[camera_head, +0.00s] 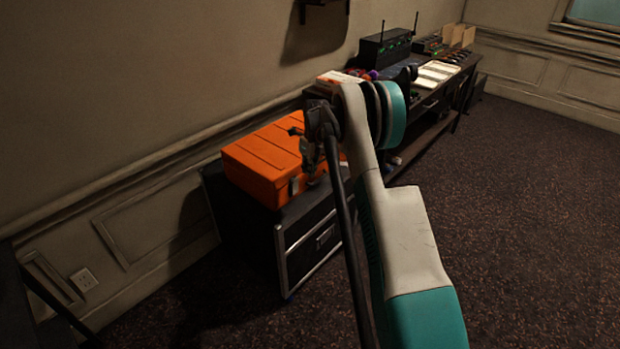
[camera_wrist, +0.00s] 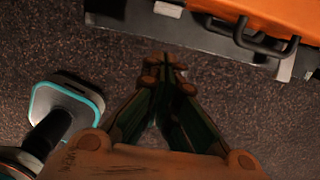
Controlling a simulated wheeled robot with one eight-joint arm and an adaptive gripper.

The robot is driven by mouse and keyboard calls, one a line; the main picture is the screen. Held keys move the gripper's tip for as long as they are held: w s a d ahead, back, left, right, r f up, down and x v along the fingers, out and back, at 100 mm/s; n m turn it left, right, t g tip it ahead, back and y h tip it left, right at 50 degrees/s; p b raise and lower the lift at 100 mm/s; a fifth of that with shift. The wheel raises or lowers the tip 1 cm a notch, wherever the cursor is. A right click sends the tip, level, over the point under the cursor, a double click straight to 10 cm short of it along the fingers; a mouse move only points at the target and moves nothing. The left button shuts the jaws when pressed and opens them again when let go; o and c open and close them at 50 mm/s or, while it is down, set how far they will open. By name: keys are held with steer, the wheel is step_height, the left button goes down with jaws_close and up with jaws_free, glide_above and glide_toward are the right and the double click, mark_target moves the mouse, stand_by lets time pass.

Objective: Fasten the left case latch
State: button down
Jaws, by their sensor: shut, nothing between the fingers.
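The orange case (camera_head: 262,160) sits on a black cabinet with its lid down, and its front edge also shows at the top right of the wrist view (camera_wrist: 275,14). A small pale latch (camera_wrist: 168,9) is at the left end of that edge, partly cut off by the frame. A second pale latch (camera_wrist: 287,66) is right of the dark handle (camera_wrist: 262,40). I cannot tell whether either latch is fastened. My gripper (camera_wrist: 168,62) is shut and empty, apart from the case, its tips below the left latch in the picture. In the head view my arm hides part of the case.
The black cabinet (camera_head: 310,240) with metal edges stands against the wall. A long desk (camera_head: 432,98) with equipment stands farther back along the wall. Dark carpet (camera_head: 520,200) is clear on the right. My base shows at the left of the wrist view.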

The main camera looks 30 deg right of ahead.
steer(key=shift+w+a+r+p, duration=0.1)
steer(key=shift+w+r, duration=0.1)
steer(key=shift+r, duration=0.4)
steer(key=shift+w+a+r+p, duration=0.1)
steer(key=shift+w+r+p, duration=0.05)
steer(key=shift+r, duration=0.4)
steer(key=shift+w+a+r+p, duration=0.1)
steer(key=shift+w+r, duration=0.1)
steer(key=shift+r, duration=0.4)
steer(key=shift+r, duration=0.1)
